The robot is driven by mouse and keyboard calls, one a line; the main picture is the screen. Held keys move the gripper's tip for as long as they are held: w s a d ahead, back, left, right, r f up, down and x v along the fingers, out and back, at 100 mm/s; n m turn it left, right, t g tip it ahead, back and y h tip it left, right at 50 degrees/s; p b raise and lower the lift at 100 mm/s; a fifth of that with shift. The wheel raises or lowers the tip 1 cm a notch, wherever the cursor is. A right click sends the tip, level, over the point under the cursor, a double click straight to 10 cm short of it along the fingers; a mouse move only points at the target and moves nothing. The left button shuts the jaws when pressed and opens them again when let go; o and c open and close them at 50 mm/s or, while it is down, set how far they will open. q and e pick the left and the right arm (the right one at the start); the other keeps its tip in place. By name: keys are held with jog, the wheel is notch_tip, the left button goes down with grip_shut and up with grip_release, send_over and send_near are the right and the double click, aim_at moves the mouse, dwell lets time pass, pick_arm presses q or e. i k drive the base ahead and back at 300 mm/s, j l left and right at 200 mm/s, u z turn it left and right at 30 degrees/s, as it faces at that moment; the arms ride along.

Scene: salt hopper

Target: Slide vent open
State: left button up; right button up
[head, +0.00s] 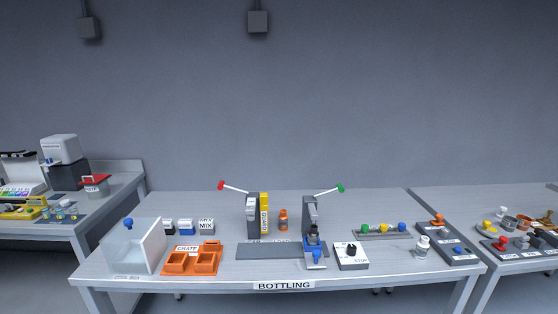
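I cannot make out a part that is clearly the vent or a salt hopper in the head view. Neither of my grippers shows. The nearest table (222,285) is labelled BOTTLING. A yellow labelled panel (264,214) stands beside the left station. A blue part (314,257) sits at the foot of the right station.
A clear box (137,250) and orange crate (190,262) stand at the left. A white box with a black knob (351,260), a white bottle (422,246) and a rack of coloured knobs (382,232) are at the right. Cluttered tables flank this one. The back strip is mostly clear.

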aim_at(438, 217)
jog(key=z, duration=1.25)
